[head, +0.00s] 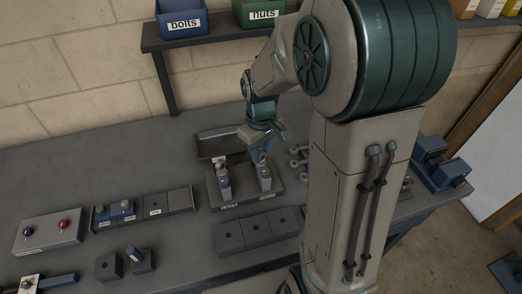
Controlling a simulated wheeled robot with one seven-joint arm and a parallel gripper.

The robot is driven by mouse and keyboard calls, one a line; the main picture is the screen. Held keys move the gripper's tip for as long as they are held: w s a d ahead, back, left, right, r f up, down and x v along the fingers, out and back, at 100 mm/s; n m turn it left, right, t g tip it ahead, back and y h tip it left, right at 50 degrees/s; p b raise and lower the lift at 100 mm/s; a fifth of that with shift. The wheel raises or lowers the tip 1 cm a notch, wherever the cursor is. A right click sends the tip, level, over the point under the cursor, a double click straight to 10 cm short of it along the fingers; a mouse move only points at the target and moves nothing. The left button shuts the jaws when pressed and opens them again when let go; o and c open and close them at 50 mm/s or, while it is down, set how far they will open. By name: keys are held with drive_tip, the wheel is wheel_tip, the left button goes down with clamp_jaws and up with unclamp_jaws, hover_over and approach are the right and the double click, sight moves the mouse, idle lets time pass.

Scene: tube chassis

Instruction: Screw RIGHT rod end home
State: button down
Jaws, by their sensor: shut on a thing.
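A dark fixture (245,198) with a label on its front edge stands on the bench. It holds two upright posts. The left post (224,184) has a blue mark and a light rod end (221,163) on top. The right post (265,181) has a green mark. My gripper (258,158) points down over the top of the right post and is shut on the right rod end there. The fingers and the small picture hide most of that rod end, so its thread and seating cannot be made out.
A dark open tray (215,144) lies behind the fixture. Several loose rings (299,157) lie to its right, close to my arm. A row of dark blocks (257,228) stands in front. A labelled rack (145,209) and a button box (48,232) are at left. A shelf (225,34) with bins runs behind.

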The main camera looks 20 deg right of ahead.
drive_tip(key=shift+w+r, duration=0.1)
drive_tip(key=m, duration=0.5)
idle(0.3)
drive_tip(key=shift+m, duration=0.5)
drive_tip(key=m, duration=0.4)
drive_tip(key=shift+m, duration=1)
drive_tip(key=c, duration=1.1)
unclamp_jaws()
